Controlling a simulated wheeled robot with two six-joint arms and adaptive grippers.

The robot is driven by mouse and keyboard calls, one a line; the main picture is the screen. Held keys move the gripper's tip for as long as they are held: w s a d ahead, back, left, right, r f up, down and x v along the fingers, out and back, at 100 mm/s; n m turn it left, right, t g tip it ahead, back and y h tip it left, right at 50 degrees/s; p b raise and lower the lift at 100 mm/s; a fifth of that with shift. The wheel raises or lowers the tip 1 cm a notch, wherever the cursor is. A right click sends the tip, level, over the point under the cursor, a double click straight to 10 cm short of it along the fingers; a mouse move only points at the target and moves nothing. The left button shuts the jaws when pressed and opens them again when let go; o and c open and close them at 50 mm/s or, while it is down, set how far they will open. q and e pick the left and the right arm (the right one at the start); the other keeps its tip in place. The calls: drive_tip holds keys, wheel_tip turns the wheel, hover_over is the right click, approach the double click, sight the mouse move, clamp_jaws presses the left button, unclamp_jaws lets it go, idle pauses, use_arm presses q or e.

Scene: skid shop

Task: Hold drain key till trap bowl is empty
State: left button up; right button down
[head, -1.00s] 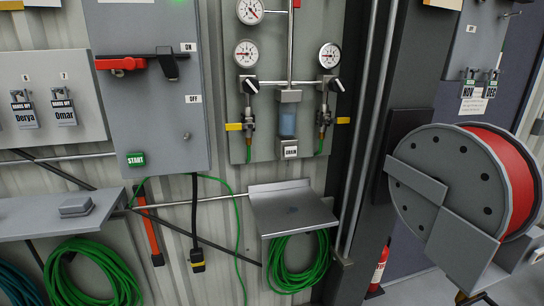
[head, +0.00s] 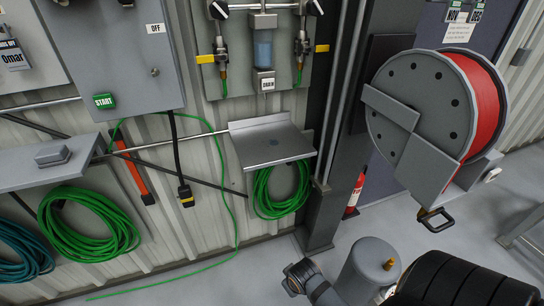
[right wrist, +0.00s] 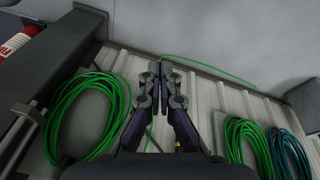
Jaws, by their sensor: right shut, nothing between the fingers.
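The trap bowl (head: 263,50) is a blue, see-through cylinder on the grey wall panel, near the top of the head view. I cannot tell its liquid level. A pale block with a DRAIN label (head: 264,84) sits right under it, with a short thin stem below; I cannot make out a separate key shape. My right gripper (right wrist: 163,72) is shut and empty in the right wrist view, with its fingers together and nothing touching them. The bowl and drain block are not visible in that view. My left gripper is in neither view.
A grey shelf (head: 270,143) juts out below the drain, with a green hose coil (head: 262,196) under it. A red reel (head: 482,95) stands to the right. A grey cylinder with a brass fitting (head: 389,265) is low in front. Another green coil (head: 72,240) hangs left.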

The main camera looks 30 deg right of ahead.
drive_tip(key=w+d+r+n+t+h, duration=0.1)
drive_tip(key=w+d+r+n+t, duration=0.4)
drive_tip(key=w+r+n, duration=0.4)
drive_tip(key=w+d+r+n+t+h, duration=0.1)
drive_tip(key=w+d+r+n+t, duration=0.3)
drive_tip(key=w+r+n, duration=0.6)
drive_tip(key=w+d+r+n+t+h, duration=0.1)
drive_tip(key=w+d+r+n+t, duration=0.4)
drive_tip(key=r+n, duration=0.8)
drive_tip(key=w+d+r, duration=0.1)
drive_tip(key=w+r, duration=0.1)
drive_tip(key=r, duration=0.5)
drive_tip(key=w+d+r, duration=0.2)
drive_tip(key=w+r, duration=0.1)
drive_tip(key=r, duration=0.4)
drive_tip(key=shift+t, duration=0.3)
drive_tip(key=shift+f, duration=0.1)
